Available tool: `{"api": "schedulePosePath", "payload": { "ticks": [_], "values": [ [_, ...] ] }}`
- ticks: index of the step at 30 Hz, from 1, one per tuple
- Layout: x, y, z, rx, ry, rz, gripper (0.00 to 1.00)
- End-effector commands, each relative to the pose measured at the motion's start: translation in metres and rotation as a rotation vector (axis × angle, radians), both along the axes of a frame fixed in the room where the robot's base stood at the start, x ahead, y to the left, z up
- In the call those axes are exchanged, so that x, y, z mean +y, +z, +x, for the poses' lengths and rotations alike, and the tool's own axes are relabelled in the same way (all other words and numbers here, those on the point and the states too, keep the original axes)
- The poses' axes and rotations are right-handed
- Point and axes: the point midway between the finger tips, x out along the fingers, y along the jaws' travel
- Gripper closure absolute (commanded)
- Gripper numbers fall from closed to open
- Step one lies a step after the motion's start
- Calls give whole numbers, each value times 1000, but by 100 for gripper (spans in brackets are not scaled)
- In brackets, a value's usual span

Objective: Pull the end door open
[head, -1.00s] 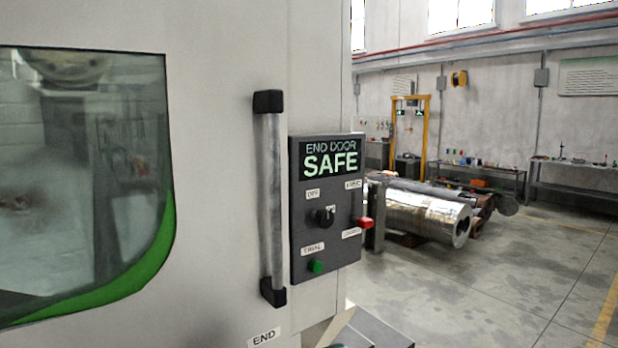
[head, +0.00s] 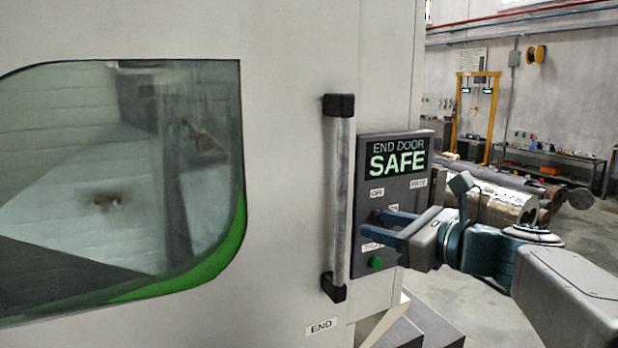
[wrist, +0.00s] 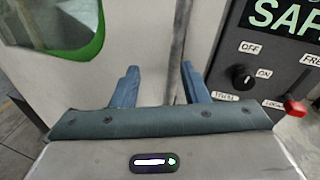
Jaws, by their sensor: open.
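The end door (head: 285,180) is a pale grey panel with a green-edged window, and it appears shut. Its upright grey bar handle (head: 341,190) has black end mounts. My gripper (head: 370,223) is open and empty, its blue fingers pointing at the door just right of the handle in the head view. In the wrist view the handle (wrist: 178,45) shows in the gap between my fingertips (wrist: 159,68), nearer the right finger. I cannot tell whether the fingers reach around it; no contact shows. The "END" label (head: 321,327) is below.
A dark control panel (head: 415,180) reading "END DOOR SAFE" stands right of the handle, close to my fingers. It carries a black knob (wrist: 241,77), a red lever (wrist: 296,107) and a green button (head: 376,262). A metal barrel (head: 490,203) lies behind on the right.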

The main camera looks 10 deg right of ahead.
Motion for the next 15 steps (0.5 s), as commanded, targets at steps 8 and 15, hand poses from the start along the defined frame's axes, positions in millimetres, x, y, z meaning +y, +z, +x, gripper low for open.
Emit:
{"api": "schedulePosePath", "payload": {
  "ticks": [8,15],
  "values": [
    [-22,38,11,-27,-70,202,59],
    [0,39,47,-23,-66,200,59]
  ]
}}
